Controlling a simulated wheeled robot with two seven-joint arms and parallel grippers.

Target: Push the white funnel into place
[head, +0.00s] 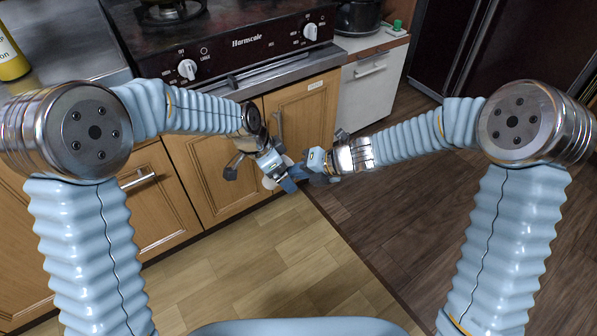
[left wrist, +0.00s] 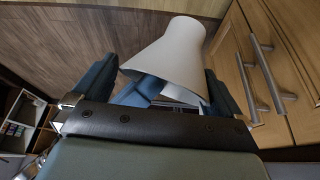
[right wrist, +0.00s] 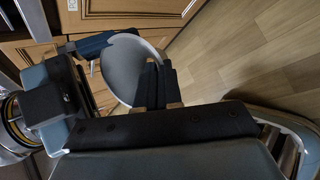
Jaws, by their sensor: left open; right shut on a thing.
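The white funnel is mostly hidden by the grippers in the head view, where a pale bit of the funnel (head: 268,183) shows. In the left wrist view the funnel (left wrist: 168,55) has its wide end towards that camera and its narrow end away. My right gripper (head: 298,174) is shut on the funnel; in the right wrist view its fingers meet at the wide rim of the funnel (right wrist: 124,68). My left gripper (head: 268,172) is open, its fingers spread on either side of the funnel. I cannot tell whether they touch it.
Wooden cabinet doors (head: 300,110) with metal handles stand close behind the grippers. The stove (head: 235,45) is above them, and a white drawer unit (head: 372,85) is to the right. The floor (head: 270,255) below is clear. No utensil rail is visible.

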